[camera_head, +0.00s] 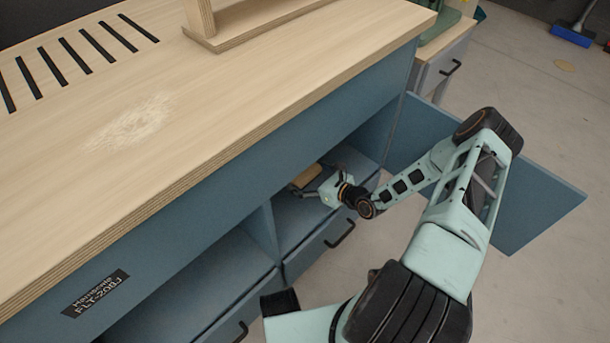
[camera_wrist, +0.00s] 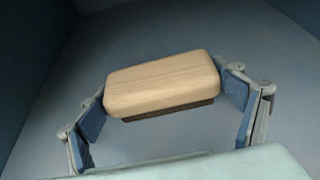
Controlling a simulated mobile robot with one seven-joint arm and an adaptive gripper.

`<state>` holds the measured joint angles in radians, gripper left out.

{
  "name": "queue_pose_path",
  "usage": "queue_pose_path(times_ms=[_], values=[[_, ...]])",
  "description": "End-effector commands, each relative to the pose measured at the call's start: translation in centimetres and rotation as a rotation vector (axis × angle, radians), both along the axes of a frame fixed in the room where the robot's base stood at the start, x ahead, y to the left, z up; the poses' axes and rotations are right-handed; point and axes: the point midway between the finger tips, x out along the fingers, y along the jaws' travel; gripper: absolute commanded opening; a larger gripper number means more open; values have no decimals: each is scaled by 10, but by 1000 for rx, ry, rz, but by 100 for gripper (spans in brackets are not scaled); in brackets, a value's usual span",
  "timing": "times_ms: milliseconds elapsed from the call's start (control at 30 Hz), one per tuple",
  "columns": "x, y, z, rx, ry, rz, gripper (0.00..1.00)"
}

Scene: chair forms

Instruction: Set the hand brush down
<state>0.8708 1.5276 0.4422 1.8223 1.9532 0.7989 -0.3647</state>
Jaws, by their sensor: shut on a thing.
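The hand brush (camera_wrist: 162,82) shows in the wrist view as a pale wooden block with a dark strip along its lower edge. My gripper (camera_wrist: 165,95) has one blue-padded finger at each end of the block and is shut on it. In the head view, my gripper (camera_head: 316,186) reaches into the right compartment of the blue cabinet (camera_head: 245,165), under the bench top. The tan brush (camera_head: 307,177) shows there between the fingers, partly hidden. I cannot tell whether the brush touches the compartment floor.
A divider (camera_head: 262,230) stands left of my gripper, with a drawer handle (camera_head: 341,236) below. An open blue door panel (camera_head: 535,200) is to the right of my arm. A pale worn patch (camera_head: 130,122) marks the wooden bench top (camera_head: 230,75).

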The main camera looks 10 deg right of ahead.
Motion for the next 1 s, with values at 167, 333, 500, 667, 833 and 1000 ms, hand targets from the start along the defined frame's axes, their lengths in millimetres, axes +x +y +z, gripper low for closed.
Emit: queue_pose_path(times_ms=[167,333,500,667,833,1000], values=[[0,0,-1,0,0,1,100],[0,0,-1,0,0,0,100],[0,0,4,0,0,0,100],[-17,-12,13,-2,3,-2,100],[-46,-31,29,-1,2,-2,100],[-72,-48,41,-1,2,-1,100]])
